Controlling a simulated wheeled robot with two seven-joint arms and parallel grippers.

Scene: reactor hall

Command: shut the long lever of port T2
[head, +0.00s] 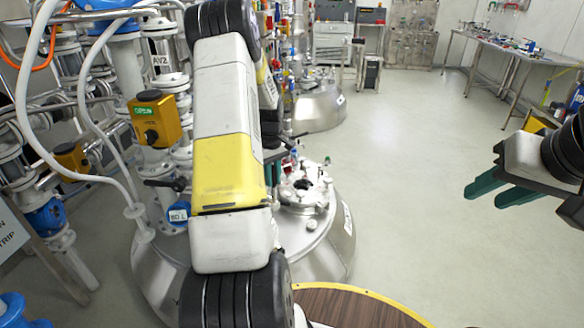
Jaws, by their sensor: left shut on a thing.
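The steel vessel (334,250) stands in the middle of the head view, with a round lid of several ports and bolts (308,196) on top. My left gripper (274,174) is at the left side of this lid, mostly hidden behind my own white and yellow arm. Its green fingers are close together, shut on what seems to be the long lever, which is largely covered. I cannot read a T2 label or tell the lever's angle. My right gripper (480,191) is at the right, with its two green fingers apart and empty, over the bare floor.
Pipework with a yellow OPEN indicator box (155,119) and white hoses crowds the left. Another steel vessel (320,108) stands behind. A long bench (500,46) is at the back right. The grey floor (410,150) right of the vessel is free.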

